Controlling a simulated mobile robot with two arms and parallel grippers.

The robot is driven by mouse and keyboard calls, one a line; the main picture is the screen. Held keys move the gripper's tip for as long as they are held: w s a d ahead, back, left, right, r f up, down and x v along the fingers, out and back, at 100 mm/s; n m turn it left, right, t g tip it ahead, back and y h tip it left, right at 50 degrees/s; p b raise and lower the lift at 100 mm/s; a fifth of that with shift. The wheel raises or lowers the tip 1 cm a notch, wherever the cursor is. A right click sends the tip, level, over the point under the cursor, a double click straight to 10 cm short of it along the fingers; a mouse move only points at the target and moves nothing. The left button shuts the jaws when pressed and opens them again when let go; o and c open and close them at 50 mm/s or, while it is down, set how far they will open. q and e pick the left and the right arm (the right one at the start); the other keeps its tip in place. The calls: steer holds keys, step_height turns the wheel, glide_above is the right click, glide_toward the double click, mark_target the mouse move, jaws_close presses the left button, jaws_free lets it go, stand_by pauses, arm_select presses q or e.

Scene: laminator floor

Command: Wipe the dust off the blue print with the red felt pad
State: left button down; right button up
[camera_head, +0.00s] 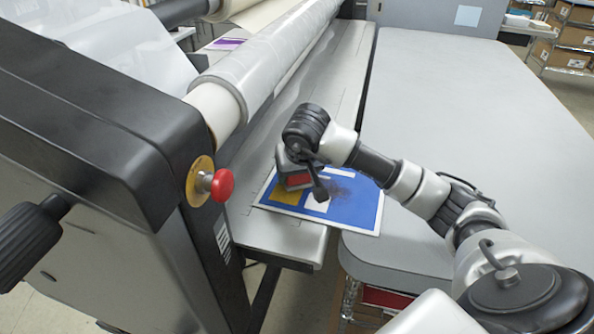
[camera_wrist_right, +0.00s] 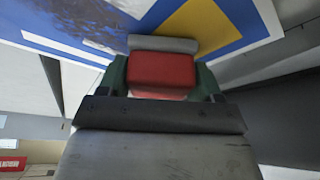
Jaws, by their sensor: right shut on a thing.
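The blue print (camera_head: 354,213), with white and yellow blocks, lies on the laminator's metal feed table at its near end, its right edge reaching toward the grey table. A patch of dark dust (camera_head: 338,189) shows on its blue middle. It also shows in the right wrist view as dark speckles (camera_wrist_right: 85,22). My right gripper (camera_head: 302,181) is over the print's left part, shut on the red felt pad (camera_wrist_right: 162,70). The pad's grey face (camera_wrist_right: 163,44) is at the print, by the yellow block; whether it touches I cannot tell. My left gripper is not in view.
The laminator's black side housing (camera_head: 100,110) with a red knob (camera_head: 222,183) stands close on the left. A film-wrapped roller (camera_head: 250,75) runs above the feed table. The wide grey table (camera_head: 470,110) on the right is clear beyond my arm.

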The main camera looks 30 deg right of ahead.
steer(key=shift+f, duration=0.25)
